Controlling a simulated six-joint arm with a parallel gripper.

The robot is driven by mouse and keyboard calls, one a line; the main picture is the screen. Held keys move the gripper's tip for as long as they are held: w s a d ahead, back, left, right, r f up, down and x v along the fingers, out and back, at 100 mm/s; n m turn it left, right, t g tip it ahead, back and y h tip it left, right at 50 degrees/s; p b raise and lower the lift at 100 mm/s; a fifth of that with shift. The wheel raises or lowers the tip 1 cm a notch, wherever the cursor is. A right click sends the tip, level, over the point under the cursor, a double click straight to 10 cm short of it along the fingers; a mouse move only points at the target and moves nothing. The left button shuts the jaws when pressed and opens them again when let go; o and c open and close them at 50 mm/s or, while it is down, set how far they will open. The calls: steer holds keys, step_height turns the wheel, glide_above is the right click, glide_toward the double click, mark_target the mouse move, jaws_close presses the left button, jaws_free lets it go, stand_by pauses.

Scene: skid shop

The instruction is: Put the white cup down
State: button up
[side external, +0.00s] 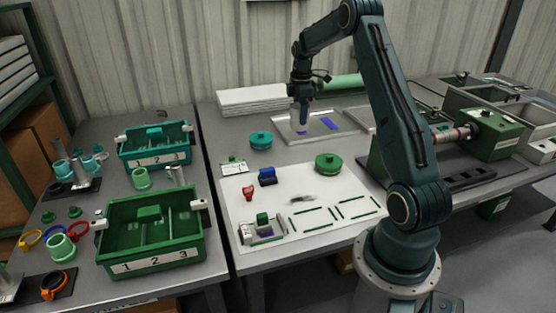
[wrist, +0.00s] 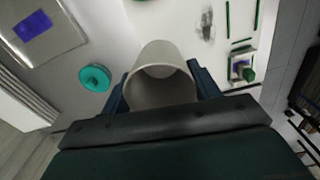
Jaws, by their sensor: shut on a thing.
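In the wrist view the white cup (wrist: 158,50) is between the two fingers of my gripper (wrist: 162,92), its open mouth turned toward the camera. My gripper is shut on it.
A teal round lidded piece (side external: 260,140) and a green one (side external: 328,162) stand near the white mat (side external: 285,190). Blue and red pieces and a small fixture (side external: 262,230) are on the mat. White boards (side external: 250,100) lie behind. Green bins (side external: 150,230) stand left.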

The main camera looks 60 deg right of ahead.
steer(key=w+d+n, duration=0.1)
steer(key=w+d, duration=0.5)
steer(key=d, duration=0.2)
steer(key=shift+w+d+f, duration=0.2)
steer(key=shift+f, duration=0.15)
step_height(320, 180, down, 16)
steer(key=shift+r, duration=0.15)
stand_by(0.6)
steer(key=shift+f, duration=2.15)
steer(key=shift+f, duration=0.15)
